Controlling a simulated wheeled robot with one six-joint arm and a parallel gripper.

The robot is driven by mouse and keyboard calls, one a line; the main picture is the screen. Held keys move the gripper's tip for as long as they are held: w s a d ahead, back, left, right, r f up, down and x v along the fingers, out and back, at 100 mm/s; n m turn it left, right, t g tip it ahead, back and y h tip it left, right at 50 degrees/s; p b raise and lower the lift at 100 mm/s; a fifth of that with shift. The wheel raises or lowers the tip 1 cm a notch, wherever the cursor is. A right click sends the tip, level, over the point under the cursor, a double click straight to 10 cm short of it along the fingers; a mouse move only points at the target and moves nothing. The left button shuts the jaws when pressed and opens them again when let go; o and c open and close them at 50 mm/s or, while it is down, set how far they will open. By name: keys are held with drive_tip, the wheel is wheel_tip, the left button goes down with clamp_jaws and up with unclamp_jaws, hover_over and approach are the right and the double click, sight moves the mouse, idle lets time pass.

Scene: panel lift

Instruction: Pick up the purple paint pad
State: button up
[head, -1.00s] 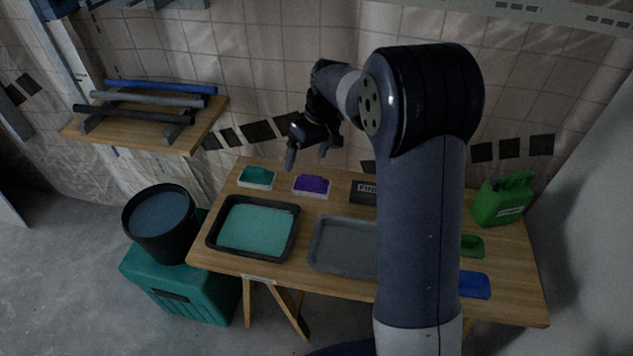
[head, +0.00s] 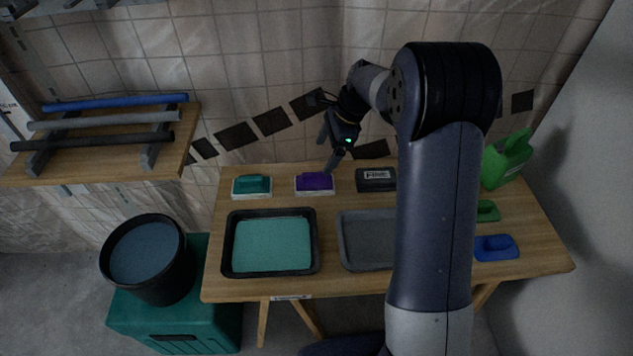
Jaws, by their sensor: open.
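The purple paint pad (head: 315,183) lies on the wooden table (head: 350,283) near its back edge, between a teal pad (head: 252,186) and a dark block with a "FINE" label (head: 376,180). My gripper (head: 328,157) is open and empty. In the picture its fingers hang just above and slightly right of the purple pad, pointing down. They look apart from the pad; the exact height cannot be told. The pad is in full view.
A black tray with teal paint (head: 229,268) and a grey tray (head: 365,240), partly hidden by my arm, lie in front. A green jug (head: 504,160) and blue pad (head: 496,248) are right. A dark bucket (head: 150,258) stands left; a rod rack (head: 100,125) hangs on the wall.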

sight(314, 174)
drive_tip(key=shift+f+m, duration=0.4)
drive_tip(key=shift+m, duration=0.1)
drive_tip(key=b+x, duration=0.1)
drive_tip(key=x, duration=0.9)
drive_tip(key=shift+s+a+f, duration=0.1)
drive_tip(key=c, duration=1.1)
